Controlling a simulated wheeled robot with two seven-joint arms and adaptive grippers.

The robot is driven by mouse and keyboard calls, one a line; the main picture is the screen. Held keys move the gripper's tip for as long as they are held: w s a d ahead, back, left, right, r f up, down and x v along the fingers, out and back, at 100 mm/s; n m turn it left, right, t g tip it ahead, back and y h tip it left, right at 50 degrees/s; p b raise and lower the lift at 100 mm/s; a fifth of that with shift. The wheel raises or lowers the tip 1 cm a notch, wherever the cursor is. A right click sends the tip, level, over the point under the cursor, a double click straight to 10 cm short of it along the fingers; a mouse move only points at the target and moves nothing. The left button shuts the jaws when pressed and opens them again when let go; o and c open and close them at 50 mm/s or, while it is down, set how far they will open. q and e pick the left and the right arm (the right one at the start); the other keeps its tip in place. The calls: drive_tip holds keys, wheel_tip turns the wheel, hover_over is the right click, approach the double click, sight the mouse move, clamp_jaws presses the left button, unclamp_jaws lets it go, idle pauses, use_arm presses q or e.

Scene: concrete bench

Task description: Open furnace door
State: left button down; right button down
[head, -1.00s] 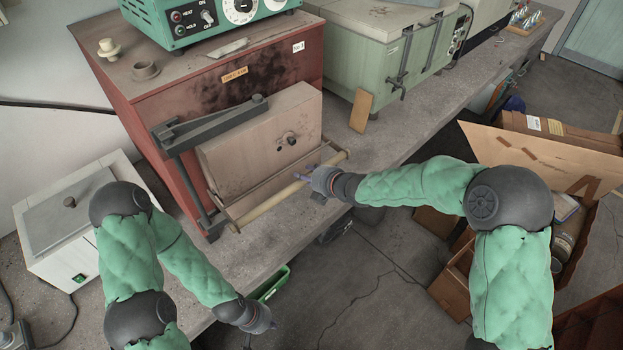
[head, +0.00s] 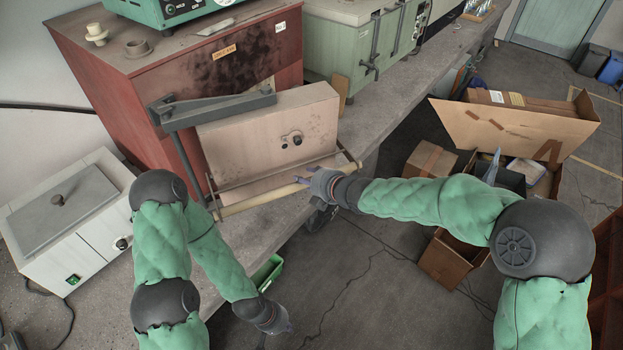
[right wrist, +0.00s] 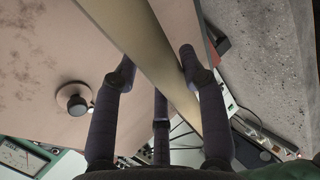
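The furnace (head: 180,70) is a rust-red box on the bench. Its thick beige door (head: 260,135) stands out from the furnace front, with dark arms linking it at the left. A pale handle bar (head: 250,205) runs along the door's lower front. My right gripper (head: 304,181) is at the bar's right part. In the right wrist view, the bar (right wrist: 150,45) passes between its dark fingers (right wrist: 157,65), which look closed on it. My left gripper (head: 288,328) hangs low in front of the bench, away from the door; its fingers are too small to read.
A white box unit (head: 65,215) stands at the left of the bench. A green furnace (head: 345,40) stands to the right. An open carton (head: 510,125) and other boxes lie on the floor at right. A green tray (head: 267,270) is below the bench edge.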

drive_tip(key=c, duration=0.8)
unclamp_jaws()
drive_tip(key=shift+r, duration=0.15)
drive_tip(key=shift+o, duration=0.2)
drive_tip(key=v, duration=1.2)
drive_tip(key=shift+s, duration=0.1)
